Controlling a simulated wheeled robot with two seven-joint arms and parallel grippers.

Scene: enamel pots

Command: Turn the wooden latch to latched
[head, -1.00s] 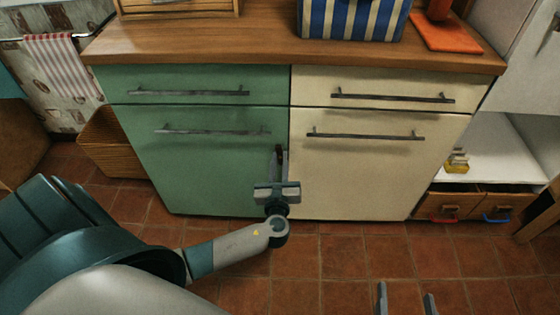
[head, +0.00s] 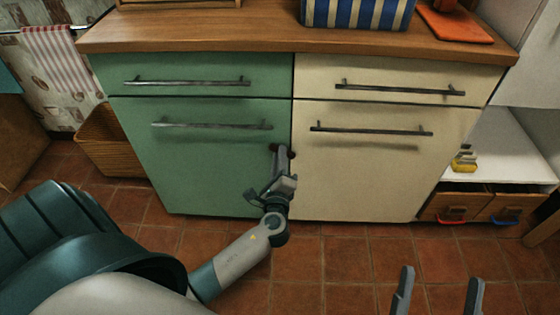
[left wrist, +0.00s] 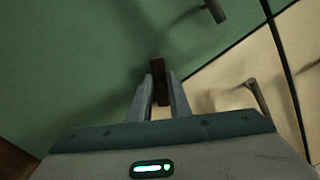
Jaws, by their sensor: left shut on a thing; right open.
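The wooden latch (head: 273,148) is a small dark brown bar near the right edge of the green door (head: 215,170), by the seam with the cream door (head: 370,180). It lies roughly level in the head view, its right end at about the seam, with its middle hidden by my fingers. My left gripper (head: 282,153) is shut on it. In the left wrist view the latch (left wrist: 157,66) sits between the two fingertips (left wrist: 160,84). My right gripper (head: 441,277) is open and empty over the floor at the lower right.
Bar handles (head: 212,125) cross the green and cream fronts above the latch. A wooden counter (head: 200,33) overhangs the cabinet. A wicker basket (head: 105,145) stands left, and an open shelf with drawers (head: 458,206) right. The tiled floor (head: 330,262) in front is clear.

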